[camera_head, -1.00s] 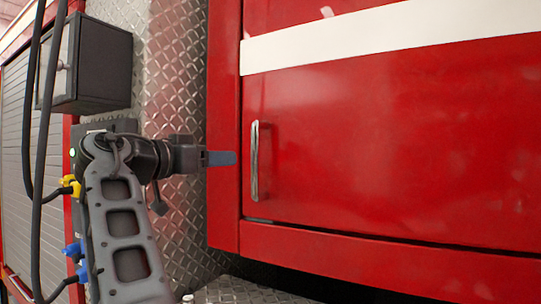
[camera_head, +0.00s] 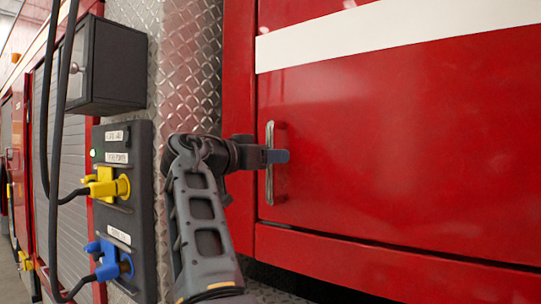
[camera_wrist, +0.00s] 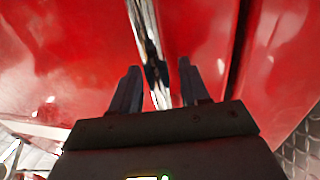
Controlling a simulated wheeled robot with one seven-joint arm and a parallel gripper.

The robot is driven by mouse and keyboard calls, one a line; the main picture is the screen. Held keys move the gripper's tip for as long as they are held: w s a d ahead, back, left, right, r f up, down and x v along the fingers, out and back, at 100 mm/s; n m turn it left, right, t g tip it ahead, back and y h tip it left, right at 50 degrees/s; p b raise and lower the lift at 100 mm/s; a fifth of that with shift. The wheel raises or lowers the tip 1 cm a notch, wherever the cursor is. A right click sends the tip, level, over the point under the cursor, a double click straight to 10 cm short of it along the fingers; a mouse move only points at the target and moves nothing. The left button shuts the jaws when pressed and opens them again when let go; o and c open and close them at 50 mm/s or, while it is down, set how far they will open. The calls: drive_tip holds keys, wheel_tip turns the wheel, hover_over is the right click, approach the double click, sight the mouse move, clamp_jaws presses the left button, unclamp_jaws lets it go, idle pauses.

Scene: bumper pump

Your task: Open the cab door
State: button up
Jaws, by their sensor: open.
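The red cab door (camera_head: 400,140) with a white stripe fills the right of the head view and looks shut in its frame. Its upright chrome handle (camera_head: 269,185) is near the door's left edge; in the wrist view the handle (camera_wrist: 150,45) runs down between the fingers. My gripper (camera_head: 278,156) is at the handle's upper half in the head view, covering part of it. In the wrist view my gripper (camera_wrist: 158,85) is open, one finger on each side of the handle. I cannot tell whether a finger touches it.
Left of the door are a diamond-plate panel (camera_head: 188,70), a dark box (camera_head: 108,65) and a socket panel (camera_head: 140,240) with yellow (camera_head: 105,188) and blue (camera_head: 108,260) plugs. Black cables (camera_head: 55,120) hang at the far left.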

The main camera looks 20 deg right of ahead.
drive_tip(key=shift+c, duration=0.3)
clamp_jaws()
idle(0.3)
